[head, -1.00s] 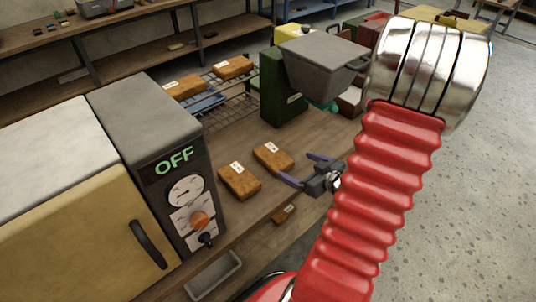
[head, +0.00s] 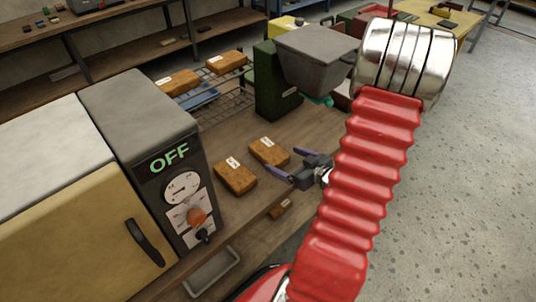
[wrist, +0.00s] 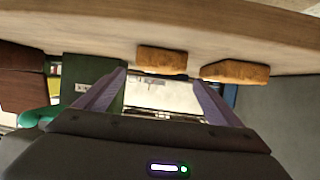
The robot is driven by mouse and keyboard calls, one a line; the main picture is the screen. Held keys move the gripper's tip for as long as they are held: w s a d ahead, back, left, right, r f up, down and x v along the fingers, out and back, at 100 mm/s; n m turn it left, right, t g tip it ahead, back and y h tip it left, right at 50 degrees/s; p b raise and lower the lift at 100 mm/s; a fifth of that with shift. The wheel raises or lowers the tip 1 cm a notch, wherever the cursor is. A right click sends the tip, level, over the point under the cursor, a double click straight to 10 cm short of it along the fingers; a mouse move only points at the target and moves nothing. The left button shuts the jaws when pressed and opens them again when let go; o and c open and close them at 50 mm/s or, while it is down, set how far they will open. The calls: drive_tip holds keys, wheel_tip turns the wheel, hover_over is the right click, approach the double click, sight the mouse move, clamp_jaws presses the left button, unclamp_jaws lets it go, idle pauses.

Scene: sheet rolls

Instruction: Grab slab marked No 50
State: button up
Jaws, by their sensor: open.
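Two orange-brown slabs with white labels lie on the near bench: a left slab (head: 236,178) and a right slab (head: 269,152). Two more lie on the wire rack behind, a rack-left slab (head: 178,82) and a rack-right slab (head: 226,62). The label numbers are too small to read, so I cannot tell which is No 50. My gripper (head: 281,164) is open and empty, its purple fingers pointing at the two near slabs from the right. The wrist view appears upside down; two slabs show beyond my fingers (wrist: 158,84).
A grey machine (head: 140,110) reading OFF, with dial and knob, stands left of the near slabs. A green stand with a grey hopper (head: 315,55) stands behind. A small brown labelled piece (head: 280,208) lies below the bench edge. Grey floor (head: 450,190) is clear at right.

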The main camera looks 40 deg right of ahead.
sight(272, 152)
drive_tip(key=shift+x, duration=2.35)
drive_tip(key=shift+x, duration=2.6)
drive_tip(key=shift+d, duration=0.1)
drive_tip(key=shift+c, duration=0.7)
drive_tip(key=shift+r, duration=0.1)
drive_tip(key=c, duration=1.3)
drive_tip(key=shift+r, duration=0.15)
drive_tip(key=shift+r, duration=4.85)
